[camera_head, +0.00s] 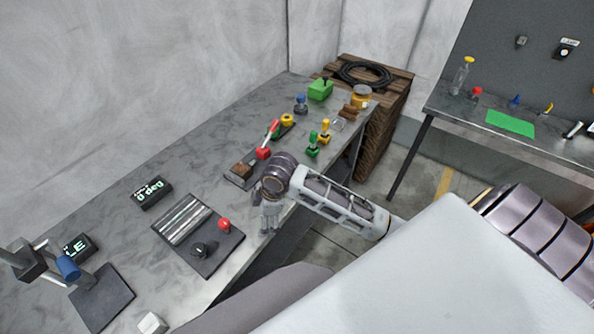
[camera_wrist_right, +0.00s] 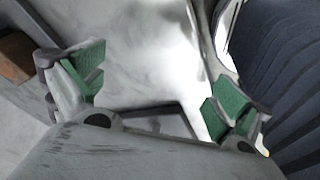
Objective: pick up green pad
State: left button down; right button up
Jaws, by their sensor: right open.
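A flat green pad (camera_head: 510,123) lies on the right-hand table, near its middle. My right gripper (camera_head: 268,226) hangs at the front edge of the long left-hand bench, far from the pad, with the floor and other things between them. In the right wrist view the gripper (camera_wrist_right: 158,92) has its two green-lined fingers wide apart, with nothing between them. The pad does not show in that view. My left gripper is not in view.
The long grey bench (camera_head: 120,225) holds a panel with a red knob (camera_head: 224,225), a display (camera_head: 151,192), small coloured handles and a green box (camera_head: 320,90). A wooden crate (camera_head: 378,130) stands at its far end.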

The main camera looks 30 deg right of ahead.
jog(key=shift+w+d+r+n, duration=0.25)
jog(key=shift+w+n, duration=0.15)
jog(key=shift+w, duration=0.1)
jog(key=w+d+r+n, duration=0.1)
jog(key=d, duration=0.1)
jog(key=w+d+r+n+h, duration=0.1)
jog(key=w+d+n, duration=0.1)
jog(key=w+d+r+n+g, duration=0.1)
jog(key=w+d, duration=0.1)
jog(key=shift+w+d+r+n, duration=0.25)
jog(key=shift+r+n, duration=0.05)
jog(key=shift+r, duration=0.1)
jog(key=w+d+r+n+g+h, duration=0.1)
jog(key=w+d+r, duration=0.3)
jog(key=d+r, duration=0.4)
jog(key=d+n, duration=0.1)
jog(key=d, duration=0.2)
jog(key=shift+w+d+r+n, duration=0.2)
jog(key=shift+d+r+n, duration=0.15)
jog(key=shift+r+n, duration=0.05)
jog(key=shift+f, duration=0.15)
jog(key=shift+f, duration=4.15)
jog(key=shift+f, duration=0.1)
jog(key=shift+f+p, duration=0.5)
jog(key=shift+f, duration=2)
jog(key=shift+s, duration=0.1)
